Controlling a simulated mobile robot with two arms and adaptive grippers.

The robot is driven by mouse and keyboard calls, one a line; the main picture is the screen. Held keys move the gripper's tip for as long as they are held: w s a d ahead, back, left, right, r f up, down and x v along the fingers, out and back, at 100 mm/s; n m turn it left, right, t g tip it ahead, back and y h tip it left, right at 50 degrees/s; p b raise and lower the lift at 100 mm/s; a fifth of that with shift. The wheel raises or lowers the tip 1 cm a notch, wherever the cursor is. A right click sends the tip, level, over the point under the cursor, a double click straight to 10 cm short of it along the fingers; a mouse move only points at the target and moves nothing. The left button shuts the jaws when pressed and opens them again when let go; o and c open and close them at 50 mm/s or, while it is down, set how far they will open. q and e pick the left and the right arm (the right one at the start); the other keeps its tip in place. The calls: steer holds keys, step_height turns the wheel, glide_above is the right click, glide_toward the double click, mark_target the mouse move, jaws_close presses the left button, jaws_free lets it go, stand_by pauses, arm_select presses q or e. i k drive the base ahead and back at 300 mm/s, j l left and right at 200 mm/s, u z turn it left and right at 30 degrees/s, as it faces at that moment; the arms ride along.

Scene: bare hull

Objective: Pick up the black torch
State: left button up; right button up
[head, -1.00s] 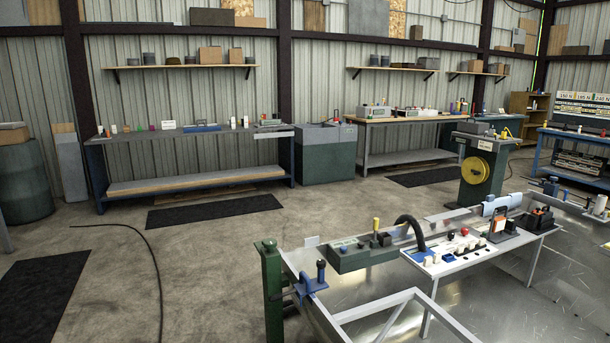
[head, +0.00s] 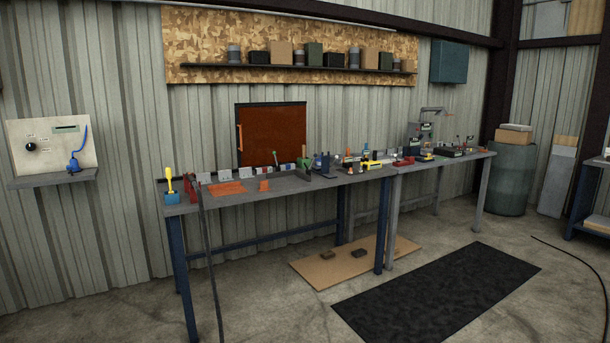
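I cannot make out a black torch for certain among the small items in the head view. A long grey workbench (head: 230,203) against the wall carries many small tools and parts, several of them dark and too small to name. Neither of my grippers is in view.
A wall shelf (head: 300,68) holds boxes and cans. A small wall shelf (head: 50,180) is at left. A black floor mat (head: 440,300) lies before the bench, and a brown board (head: 350,262) lies under it. A green drum (head: 510,178) stands at right. The floor in front is open.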

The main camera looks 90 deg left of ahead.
mark_target(191, 178)
steer(key=u, duration=5.85)
steer(key=z, duration=2.35)
steer(key=i+j+z, duration=0.1)
steer(key=i, duration=0.35)
steer(key=i+j+z, duration=0.1)
steer(key=i+j, duration=0.25)
steer(key=i+j+z, duration=0.1)
steer(key=i+j, duration=0.2)
steer(key=i, duration=0.25)
